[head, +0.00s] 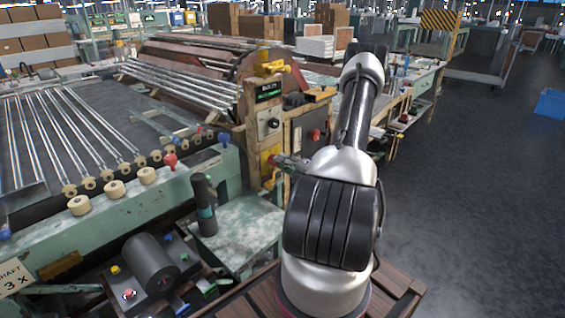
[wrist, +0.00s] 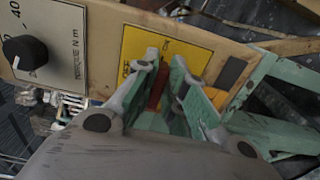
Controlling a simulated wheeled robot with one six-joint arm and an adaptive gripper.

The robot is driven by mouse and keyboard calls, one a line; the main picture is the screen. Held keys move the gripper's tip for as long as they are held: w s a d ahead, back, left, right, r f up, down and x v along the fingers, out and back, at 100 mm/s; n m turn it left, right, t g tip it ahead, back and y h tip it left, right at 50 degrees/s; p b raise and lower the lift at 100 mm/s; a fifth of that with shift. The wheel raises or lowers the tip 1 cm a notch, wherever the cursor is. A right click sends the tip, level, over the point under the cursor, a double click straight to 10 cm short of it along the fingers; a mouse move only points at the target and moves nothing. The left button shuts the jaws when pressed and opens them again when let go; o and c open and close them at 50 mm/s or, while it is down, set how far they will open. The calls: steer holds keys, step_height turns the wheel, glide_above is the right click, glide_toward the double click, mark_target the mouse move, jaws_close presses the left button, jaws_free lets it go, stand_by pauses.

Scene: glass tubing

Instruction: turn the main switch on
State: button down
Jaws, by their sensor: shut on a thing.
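The main switch has a red handle (wrist: 158,86) in front of a yellow plate (wrist: 195,50) marked OFF and ON in the wrist view. My gripper (wrist: 165,64) is shut on the red handle, with one finger on each side of it. The fingers hide much of the handle, and I cannot tell exactly which mark it points to. In the head view the yellow plate (head: 268,156) is low on the control post, and my gripper (head: 279,160) reaches it from the right.
A black dial (wrist: 26,52) is beside the plate on the same panel. Above it on the post is a small display (head: 268,91). A red knob (head: 315,134) is on the panel to the right. Glass tubes (head: 70,130) lie on the machine at left. Open floor (head: 460,200) is at right.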

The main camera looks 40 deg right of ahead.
stand_by(0.3)
steer(key=c, duration=1.5)
jaws_free()
steer(key=s, duration=0.4)
steer(key=s+d, duration=0.1)
steer(key=s, duration=0.7)
steer(key=shift+d, duration=0.35)
